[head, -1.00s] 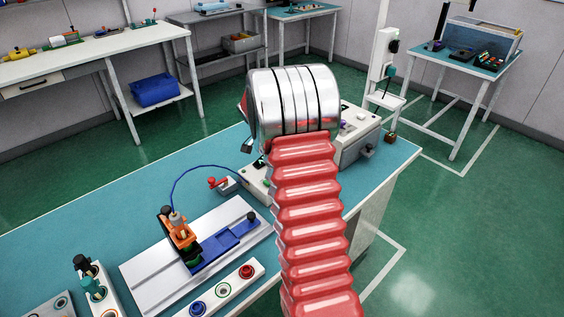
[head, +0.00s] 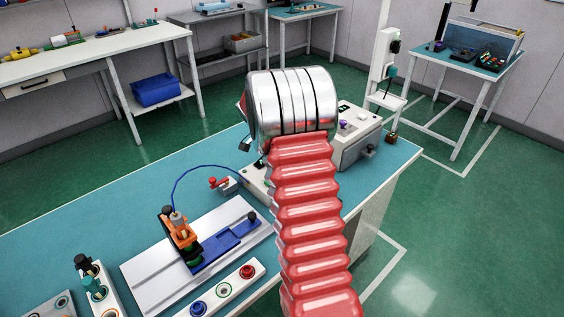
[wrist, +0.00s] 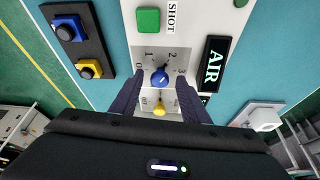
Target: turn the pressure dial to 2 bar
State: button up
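The pressure dial (wrist: 160,77) is a small blue knob on a pale panel in the wrist view, with the numerals 0, 1, 2 and 3 arched around its upper side. A small white mark on the knob seems to point up and slightly right, towards the 2; it is too small to read exactly. My gripper (wrist: 160,80) is open, with one dark finger on each side of the dial. Gaps seem to show between fingers and knob; I cannot tell their height above the panel. In the head view my arm hides the dial and gripper.
A yellow knob (wrist: 159,108) is just below the dial. A green button (wrist: 148,20) marked SHOT and a black AIR label (wrist: 213,63) are close by. In the head view a rail fixture (head: 195,250) and a button strip (head: 222,290) stand on the teal bench (head: 60,250).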

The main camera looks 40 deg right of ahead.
jog(key=shift+r, duration=0.1)
jog(key=v, duration=1.3)
jog(key=shift+a+r, duration=0.2)
jog(key=shift+r, duration=0.05)
jog(key=s+a+r+n+t+y, duration=0.2)
jog(key=s+a+n+t, duration=0.1)
jog(key=s+a+n, duration=0.6)
jog(key=s+a+r+n+t+y, duration=0.2)
jog(key=s+a+n, duration=0.8)
jog(key=s+a, duration=0.6)
jog(key=shift+s+a+r+t, duration=0.3)
jog(key=shift+a+r+t, duration=0.15)
jog(key=shift+a, duration=2.7)
